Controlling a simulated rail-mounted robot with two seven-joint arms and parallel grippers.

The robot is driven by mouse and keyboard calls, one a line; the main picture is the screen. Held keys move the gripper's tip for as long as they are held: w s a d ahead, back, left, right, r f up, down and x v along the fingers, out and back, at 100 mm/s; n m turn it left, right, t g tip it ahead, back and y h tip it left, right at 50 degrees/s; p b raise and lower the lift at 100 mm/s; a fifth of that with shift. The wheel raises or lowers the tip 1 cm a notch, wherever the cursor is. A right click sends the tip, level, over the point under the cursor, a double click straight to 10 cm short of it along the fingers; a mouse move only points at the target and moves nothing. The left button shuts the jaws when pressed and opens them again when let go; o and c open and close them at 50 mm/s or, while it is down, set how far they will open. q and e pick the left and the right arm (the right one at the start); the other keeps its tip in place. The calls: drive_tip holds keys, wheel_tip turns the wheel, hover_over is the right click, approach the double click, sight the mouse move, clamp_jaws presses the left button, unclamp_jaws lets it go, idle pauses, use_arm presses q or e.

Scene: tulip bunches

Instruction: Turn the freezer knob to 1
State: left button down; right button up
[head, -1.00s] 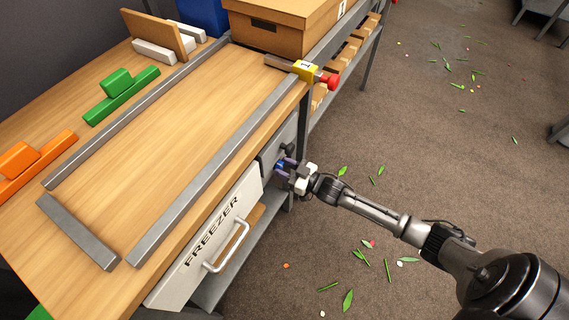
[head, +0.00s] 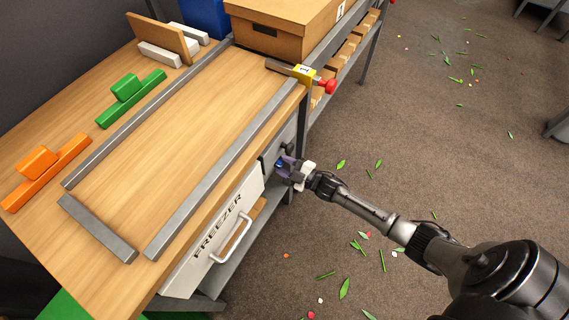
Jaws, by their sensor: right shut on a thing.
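My right gripper (head: 285,165) is at the dark grey panel (head: 270,152) on the bench front, just past the freezer drawer (head: 207,240). It is shut on a small blue knob (head: 279,164), which is mostly hidden by the fingers. The knob's pointer and any numbers around it cannot be made out. The white freezer front has black lettering and a white handle (head: 233,240), and it stands slightly out from the bench. My left gripper is not in the head view.
The wooden bench top (head: 180,150) has grey metal rails and is clear between them. A cardboard box (head: 275,28) stands at its far end. A yellow block with a red knob (head: 328,86) sits at the corner. Green leaves litter the floor.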

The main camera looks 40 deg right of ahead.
drive_tip(key=shift+r+n, duration=0.1)
drive_tip(key=shift+n, duration=0.2)
idle(0.4)
drive_tip(key=o, duration=0.9)
drive_tip(key=shift+s+d+p, duration=0.2)
drive_tip(key=shift+s+p, duration=0.15)
drive_tip(key=shift+s, duration=0.15)
drive_tip(key=p+v, duration=0.3)
drive_tip(key=v, duration=0.9)
drive_tip(key=shift+s, duration=0.35)
